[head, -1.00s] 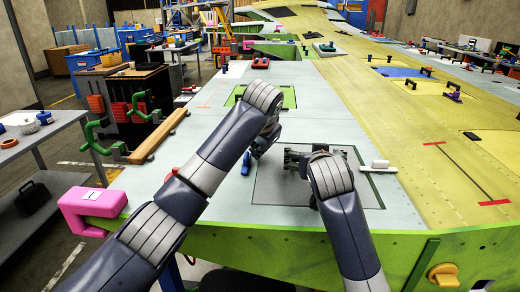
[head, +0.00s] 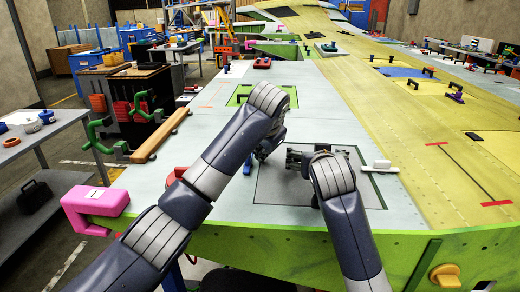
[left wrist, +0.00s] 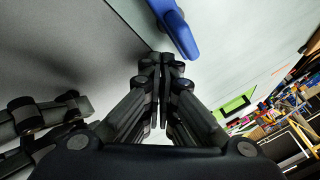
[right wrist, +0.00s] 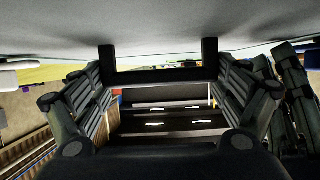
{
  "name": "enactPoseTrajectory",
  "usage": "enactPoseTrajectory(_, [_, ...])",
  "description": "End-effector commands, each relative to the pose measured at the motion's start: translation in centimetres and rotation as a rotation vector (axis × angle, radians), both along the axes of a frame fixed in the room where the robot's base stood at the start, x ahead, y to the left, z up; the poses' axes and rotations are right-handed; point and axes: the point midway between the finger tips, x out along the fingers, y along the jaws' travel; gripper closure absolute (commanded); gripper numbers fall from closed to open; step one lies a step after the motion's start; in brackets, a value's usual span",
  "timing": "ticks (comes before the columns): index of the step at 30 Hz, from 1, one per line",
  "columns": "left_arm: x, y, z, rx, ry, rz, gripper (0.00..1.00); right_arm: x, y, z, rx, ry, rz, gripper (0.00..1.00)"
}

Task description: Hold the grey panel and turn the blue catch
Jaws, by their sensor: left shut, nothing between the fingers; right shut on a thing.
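The grey panel (head: 268,188) lies flat in the near end of the wing, and its surface also shows in the left wrist view (left wrist: 65,45). My right gripper (head: 300,158) is over the panel, shut on its black handle (right wrist: 155,76), which fills the space between the fingers in the right wrist view. The blue catch (left wrist: 178,28) sits at the panel's edge in the left wrist view. My left gripper (left wrist: 161,62) is shut and empty, its tips close beside the catch's end; I cannot tell if they touch.
A white-handled piece (head: 380,165) lies right of the panel. A pink clamp (head: 95,203) grips the wing's near left corner. A yellow knob (head: 445,275) is on the front edge.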

Motion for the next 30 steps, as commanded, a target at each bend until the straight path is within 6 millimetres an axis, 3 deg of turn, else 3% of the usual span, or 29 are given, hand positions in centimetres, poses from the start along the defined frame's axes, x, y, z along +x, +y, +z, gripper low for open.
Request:
enactPoseTrajectory(3, [0.1, -3.2, 0.4, -0.004, -0.008, -0.014, 1.00, 0.0, 0.2, -0.1, -0.001, 0.002, 0.004, 0.48])
enactPoseTrajectory(12, [-2.4, -6.3, 6.2, -0.006, -0.016, -0.014, 1.00, 0.0, 0.2, -0.1, 0.001, 0.003, 0.004, 0.48])
enactPoseTrajectory(19, [-3.4, -7.5, 8.3, -0.006, -0.015, -0.013, 1.00, -0.1, 0.2, -0.1, 0.000, 0.003, 0.004, 0.48])
enactPoseTrajectory(29, [-3.6, -7.6, 8.6, -0.006, -0.014, -0.012, 1.00, 0.0, 0.2, -0.1, 0.000, 0.003, 0.004, 0.48])
enactPoseTrajectory(30, [-3.6, -7.6, 8.6, -0.006, -0.015, -0.012, 1.00, 0.0, 0.2, -0.1, 0.000, 0.003, 0.004, 0.02])
